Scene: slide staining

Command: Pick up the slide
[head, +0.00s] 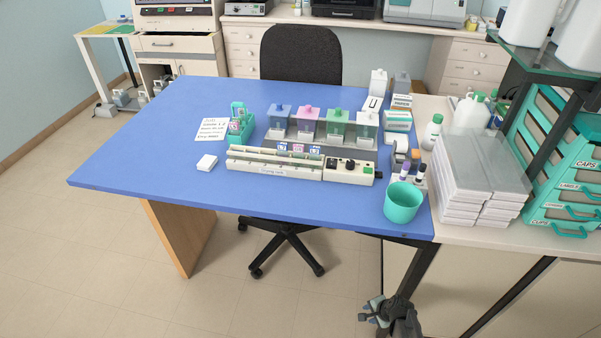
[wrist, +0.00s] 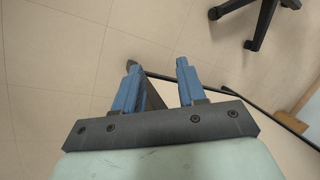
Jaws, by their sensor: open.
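In the head view, several small labelled slides stand on the blue table; which one the task means I cannot tell. A blue-labelled slide (head: 283,147), a pink-labelled slide (head: 298,148) and another blue-labelled slide (head: 315,150) stand by the back of the cream drying rack (head: 260,168). More pink-labelled pieces show in the green holder (head: 241,131) to the left. My gripper shows low at the bottom of the head view (head: 377,310), in front of and below the table edge. In the wrist view my gripper (wrist: 157,66) is open, its two blue fingers apart and empty over the floor.
Four-coloured staining jars, including a pink one (head: 308,123), stand behind the rack. A teal cup (head: 402,202) stands at the table's front right corner, near a vial stand. White boxes (head: 470,180) are stacked further right. The table's left side (head: 135,150) is clear.

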